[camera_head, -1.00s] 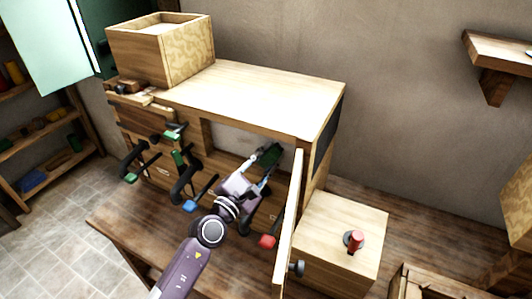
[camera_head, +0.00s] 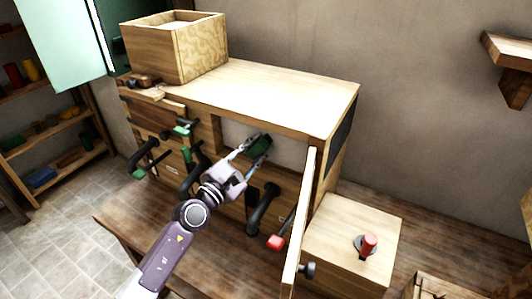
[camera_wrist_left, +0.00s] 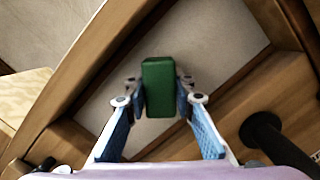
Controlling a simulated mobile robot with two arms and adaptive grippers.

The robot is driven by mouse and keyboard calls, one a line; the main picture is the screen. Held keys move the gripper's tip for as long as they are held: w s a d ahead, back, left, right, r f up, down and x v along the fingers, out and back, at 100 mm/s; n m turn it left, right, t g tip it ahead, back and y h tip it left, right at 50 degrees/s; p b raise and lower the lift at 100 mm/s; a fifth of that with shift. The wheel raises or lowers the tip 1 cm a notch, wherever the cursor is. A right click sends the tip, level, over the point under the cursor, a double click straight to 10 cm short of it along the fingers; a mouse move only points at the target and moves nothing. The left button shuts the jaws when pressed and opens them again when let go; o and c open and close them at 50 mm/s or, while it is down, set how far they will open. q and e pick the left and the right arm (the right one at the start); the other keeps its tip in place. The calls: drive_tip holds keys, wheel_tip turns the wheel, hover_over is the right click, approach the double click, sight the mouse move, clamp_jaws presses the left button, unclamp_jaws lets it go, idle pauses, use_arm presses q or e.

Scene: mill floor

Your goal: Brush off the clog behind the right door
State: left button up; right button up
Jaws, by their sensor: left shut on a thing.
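The wooden machine cabinet (camera_head: 275,95) stands on the table. Its right door (camera_head: 301,225) is swung open toward me, seen nearly edge-on. My left gripper (camera_head: 246,152) reaches into the opening behind that door. It is shut on a dark green block-shaped thing (camera_head: 258,146), which looks like the brush. In the left wrist view the green thing (camera_wrist_left: 158,88) sits upright between the fingertips (camera_wrist_left: 158,98), in front of the pale back (camera_wrist_left: 225,60) of the opening. I cannot make out a clog. My right gripper is out of view.
A wooden box with a red knob (camera_head: 369,245) stands right of the door. An open wooden hopper (camera_head: 175,50) sits on top.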

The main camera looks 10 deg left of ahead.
use_arm(q)
drive_tip(key=shift+w+a+f+b, duration=0.1)
drive_tip(key=shift+w+a+b, duration=0.1)
drive_tip(key=shift+a+b, duration=0.25)
drive_tip(key=shift+w+a+b, duration=0.2)
drive_tip(key=shift+a+b, duration=0.05)
drive_tip(key=shift+a, duration=0.35)
drive_tip(key=shift+w+a+b, duration=0.3)
drive_tip(key=shift+a+b, duration=0.1)
drive_tip(key=shift+a, duration=0.4)
drive_tip(key=a+b, duration=0.1)
drive_tip(key=w+a+b, duration=0.1)
drive_tip(key=shift+a+b, duration=0.25)
drive_tip(key=shift+b, duration=0.05)
drive_tip(key=shift+w+a, duration=0.1)
drive_tip(key=shift+a, duration=0.25)
drive_tip(key=shift+s+a, duration=0.1)
drive_tip(key=shift+s, duration=0.45)
drive_tip(key=p, duration=0.1)
approach(244, 132)
drive_tip(key=shift+w+d+r, duration=0.1)
drive_tip(key=shift+d+r, duration=0.15)
drive_tip(key=shift+d, duration=0.25)
